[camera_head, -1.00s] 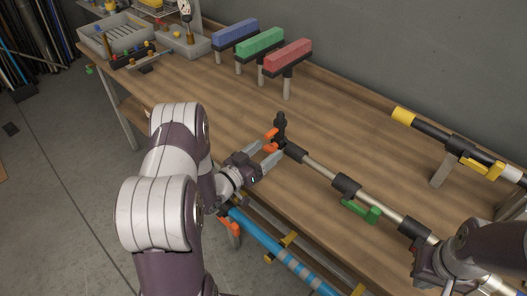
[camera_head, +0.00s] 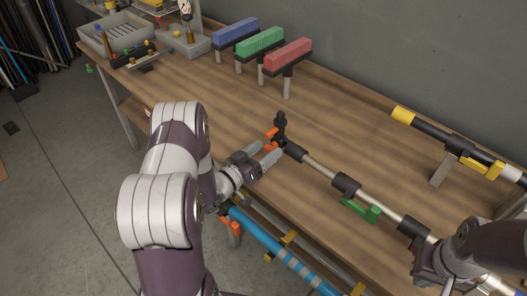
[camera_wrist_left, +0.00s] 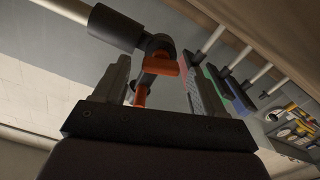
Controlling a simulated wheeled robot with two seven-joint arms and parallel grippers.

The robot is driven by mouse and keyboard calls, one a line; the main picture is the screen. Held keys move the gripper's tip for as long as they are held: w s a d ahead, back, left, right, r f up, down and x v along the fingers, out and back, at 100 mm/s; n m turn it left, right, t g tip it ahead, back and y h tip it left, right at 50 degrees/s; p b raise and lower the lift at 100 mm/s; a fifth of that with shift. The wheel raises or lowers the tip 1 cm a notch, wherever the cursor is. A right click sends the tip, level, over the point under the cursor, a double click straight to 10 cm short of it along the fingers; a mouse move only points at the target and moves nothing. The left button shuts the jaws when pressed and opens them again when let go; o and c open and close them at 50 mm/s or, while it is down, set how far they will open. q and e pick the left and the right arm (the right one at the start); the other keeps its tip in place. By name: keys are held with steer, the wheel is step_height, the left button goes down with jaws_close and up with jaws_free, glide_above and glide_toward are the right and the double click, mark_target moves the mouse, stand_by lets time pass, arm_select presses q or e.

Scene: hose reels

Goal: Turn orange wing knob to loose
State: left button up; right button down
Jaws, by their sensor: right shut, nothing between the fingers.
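The orange wing knob (camera_head: 271,134) sits on a black clamp at the far end of a metal pole on the bench. In the left wrist view the orange knob (camera_wrist_left: 166,63) lies ahead, between the lines of the two fingers. A second orange part (camera_wrist_left: 141,95) shows below it. My left gripper (camera_head: 274,153) is open beside the knob, its fingertips close to it; I cannot tell if they touch. My right gripper (camera_head: 428,275) is shut and empty at lower right, near the pole, its tips hard to make out.
The pole carries a green lever (camera_head: 361,209). A yellow-tipped black pole (camera_head: 434,130) rests on a stand behind. Blue, green and red blocks (camera_head: 287,56) on posts stand at the back. A blue pole (camera_head: 262,235) lies below the bench front. The middle of the bench (camera_head: 210,100) is clear.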

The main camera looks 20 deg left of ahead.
arm_select(q)
steer(key=shift+s, duration=0.1)
steer(key=shift+s+a+f, duration=0.1)
steer(key=shift+s+a, duration=0.1)
steer(key=shift+s, duration=0.15)
steer(key=b+v, duration=0.1)
steer(key=v, duration=1)
steer(key=shift+s, duration=0.35)
steer(key=shift+a, duration=0.1)
